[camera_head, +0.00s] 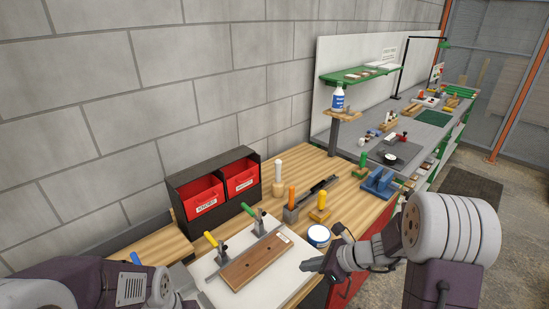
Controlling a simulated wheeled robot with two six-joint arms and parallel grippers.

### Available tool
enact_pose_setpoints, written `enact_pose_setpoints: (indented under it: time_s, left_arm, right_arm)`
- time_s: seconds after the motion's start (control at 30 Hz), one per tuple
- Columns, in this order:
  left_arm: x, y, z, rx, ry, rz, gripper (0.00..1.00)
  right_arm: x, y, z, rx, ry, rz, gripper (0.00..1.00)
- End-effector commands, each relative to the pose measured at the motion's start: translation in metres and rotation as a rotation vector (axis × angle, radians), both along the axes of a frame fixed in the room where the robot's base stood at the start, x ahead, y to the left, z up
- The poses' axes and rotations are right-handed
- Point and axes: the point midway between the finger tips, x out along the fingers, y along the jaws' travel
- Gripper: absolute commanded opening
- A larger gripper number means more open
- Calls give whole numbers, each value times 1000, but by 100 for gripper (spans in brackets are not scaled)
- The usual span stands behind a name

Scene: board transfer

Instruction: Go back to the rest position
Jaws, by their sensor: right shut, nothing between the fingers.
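My right gripper (312,265) is shut and empty. It points left over the right edge of the white board (284,284), close to a white tub with a blue label (318,237). My right arm (425,225) reaches in from the right. My left arm (110,285) comes in low at the left corner. Its gripper does not show. A brown wooden board (255,262) lies on the white board, beside a metal rail with yellow-handled and green-handled clamps (235,240).
Red bins (203,196) in a black rack stand against the block wall. Orange, white and yellow-handled tools (291,205) and a blue holder (379,183) stand on the wooden bench (330,165). A grey bench (425,135) with a bottle (337,98) nearby stretches behind. Floor is clear at right.

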Motion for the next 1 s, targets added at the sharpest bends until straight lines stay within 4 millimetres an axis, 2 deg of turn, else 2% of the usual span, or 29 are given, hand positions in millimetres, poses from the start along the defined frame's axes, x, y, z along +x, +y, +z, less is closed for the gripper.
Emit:
enact_pose_setpoints:
  time_s: [0.07, 0.1, 0.17, 0.2, 0.27, 0.3, 0.4, 0.5, 0.63, 0.73, 1.0]
  left_arm:
    - [0, 0, 0, 0, 0, 0, 48]
    - [0, 0, 0, 0, 0, 0, 48]
    - [0, 0, 0, 0, 0, 0, 48]
    - [0, 0, 0, 0, 0, 0, 48]
    - [0, 0, 0, 0, 0, 0, 48]
    - [0, 0, 0, 0, 0, 0, 48]
    - [0, 0, 0, 0, 0, 0, 48]
    - [0, 0, 0, 0, 0, 0, 48]
    - [0, 0, 0, 0, 0, 0, 48]
    - [0, 0, 0, 0, 0, 0, 48]
    - [0, 0, 0, 0, 0, 0, 48]
  right_arm:
    - [1, 22, 17, -13, -44, 64, 0]
    - [-7, 39, 26, -32, -66, 131, 0]
    - [-40, 60, 29, -123, -93, 325, 0]
    - [-65, 66, 26, -215, -121, 487, 0]
    - [-97, 62, 18, -357, -173, 731, 0]
    - [-115, 53, 13, -453, -215, 898, 0]
    - [-143, 22, 1, -677, -321, 1308, 0]
    - [-153, -10, -6, -836, -402, 1644, 0]
    - [-150, -33, -11, -934, -479, 1925, 0]
    - [-147, -34, -11, -948, -509, 1974, 0]
    - [-147, -34, -11, -945, -509, 1972, 0]
